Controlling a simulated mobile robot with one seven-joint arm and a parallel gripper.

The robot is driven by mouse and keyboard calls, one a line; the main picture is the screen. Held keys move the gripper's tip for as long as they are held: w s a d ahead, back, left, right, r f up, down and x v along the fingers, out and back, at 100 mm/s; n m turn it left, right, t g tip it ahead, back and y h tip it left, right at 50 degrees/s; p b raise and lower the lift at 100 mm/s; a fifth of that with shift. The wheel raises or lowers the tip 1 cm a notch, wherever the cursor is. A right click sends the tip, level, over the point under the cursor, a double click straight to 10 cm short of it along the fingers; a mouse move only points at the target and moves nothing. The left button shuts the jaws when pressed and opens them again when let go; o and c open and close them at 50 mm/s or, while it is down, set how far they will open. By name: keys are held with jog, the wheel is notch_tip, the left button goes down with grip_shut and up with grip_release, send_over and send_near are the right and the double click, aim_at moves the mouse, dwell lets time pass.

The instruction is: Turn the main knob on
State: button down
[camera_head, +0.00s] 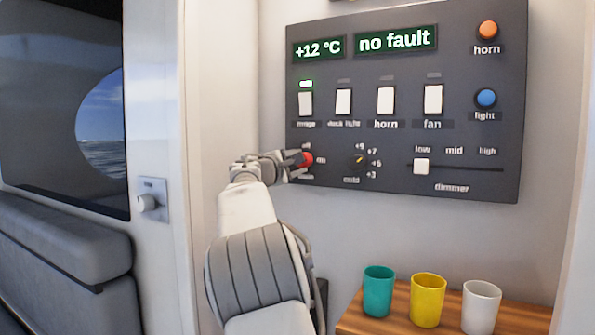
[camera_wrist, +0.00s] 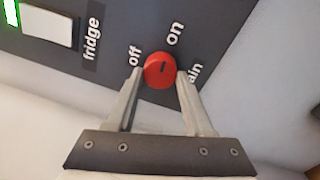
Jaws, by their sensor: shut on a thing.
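The main knob is a small red round knob (camera_head: 307,159) at the lower left of the dark control panel. In the wrist view the red knob (camera_wrist: 160,69) sits between "off" at its upper left and "on" at its upper right, with "main" partly hidden by a finger. Its short dark mark runs roughly up and down in that picture; I cannot tell for sure which word it points to. My gripper (camera_wrist: 159,76) has one finger on each side of the knob and is shut on it. In the head view my gripper (camera_head: 300,160) reaches it from the left.
The panel (camera_head: 400,140) also holds a row of white switches, a temperature dial (camera_head: 358,161), a dimmer slider (camera_head: 421,166) and two round buttons. The fridge switch (camera_wrist: 48,27) is near my gripper, with a green light lit. Three cups stand on a wooden shelf (camera_head: 385,323) below.

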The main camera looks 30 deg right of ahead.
jog(key=shift+m+b, duration=0.3)
jog(key=shift+m, duration=0.3)
jog(key=shift+c, duration=1.4)
grip_release()
jog(key=r+b+v, duration=0.1)
jog(key=b+v, duration=0.1)
jog(key=v, duration=1.5)
jog(key=shift+a+f, duration=0.2)
jog(key=shift+f, duration=0.15)
jog(key=shift+s, duration=0.1)
